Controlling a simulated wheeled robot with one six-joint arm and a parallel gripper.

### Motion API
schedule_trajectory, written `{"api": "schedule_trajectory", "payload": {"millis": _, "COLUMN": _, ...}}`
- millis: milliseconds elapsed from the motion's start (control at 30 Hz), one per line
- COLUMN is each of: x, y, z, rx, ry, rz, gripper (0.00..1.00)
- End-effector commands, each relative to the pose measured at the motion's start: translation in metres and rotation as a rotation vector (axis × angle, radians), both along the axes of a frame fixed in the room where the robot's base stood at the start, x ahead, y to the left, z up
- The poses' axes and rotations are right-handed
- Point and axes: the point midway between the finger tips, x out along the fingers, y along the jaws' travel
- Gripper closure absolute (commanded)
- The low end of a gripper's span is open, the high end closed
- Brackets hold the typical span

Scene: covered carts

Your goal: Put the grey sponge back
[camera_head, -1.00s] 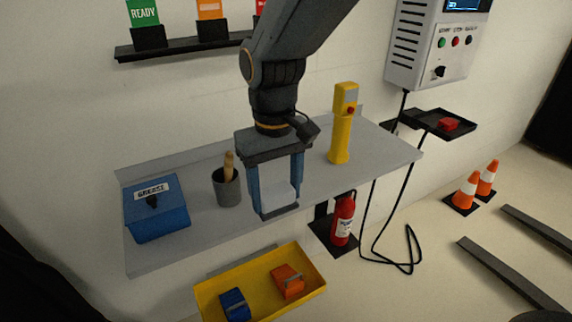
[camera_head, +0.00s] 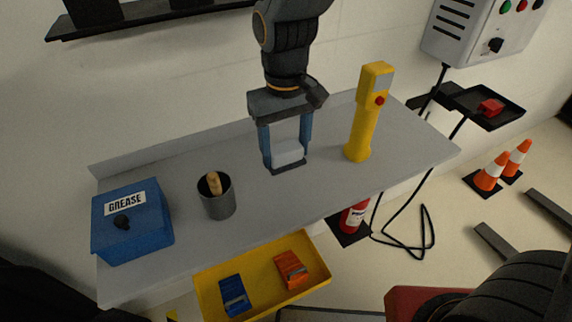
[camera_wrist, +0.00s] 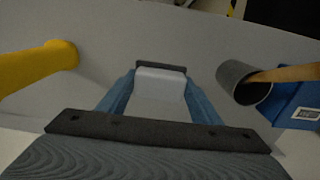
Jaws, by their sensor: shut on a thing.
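My gripper (camera_head: 286,163) is over the grey shelf (camera_head: 240,256), between a dark grey cup and a yellow handheld device. Its blue fingers are shut on a pale grey block, the grey sponge (camera_head: 288,152). In the wrist view the sponge (camera_wrist: 160,84) sits between the fingertips, with a dark strip along its far edge. The sponge is low over the back half of the shelf; I cannot tell whether it touches the surface.
The cup (camera_head: 218,199) with a wooden handle stands left of my gripper, and the blue GREASE box (camera_head: 132,240) farther left. The yellow device (camera_head: 362,130) stands upright at right. A yellow tray (camera_head: 262,299) with blue and orange items is below the front edge.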

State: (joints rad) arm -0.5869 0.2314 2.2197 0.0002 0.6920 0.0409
Motion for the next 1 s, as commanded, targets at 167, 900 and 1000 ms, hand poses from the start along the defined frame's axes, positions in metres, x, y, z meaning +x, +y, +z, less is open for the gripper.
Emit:
{"api": "schedule_trajectory", "payload": {"millis": 167, "x": 0.0, "y": 0.0, "z": -0.017, "rx": 0.0, "ry": 0.0, "rz": 0.0, "gripper": 0.63}}
{"api": "schedule_trajectory", "payload": {"millis": 900, "x": -0.001, "y": 0.001, "z": -0.061, "rx": 0.001, "ry": -0.001, "rz": 0.004, "gripper": 0.63}}
{"api": "schedule_trajectory", "payload": {"millis": 1000, "x": -0.001, "y": 0.001, "z": -0.063, "rx": 0.001, "ry": -0.001, "rz": 0.004, "gripper": 0.37}}
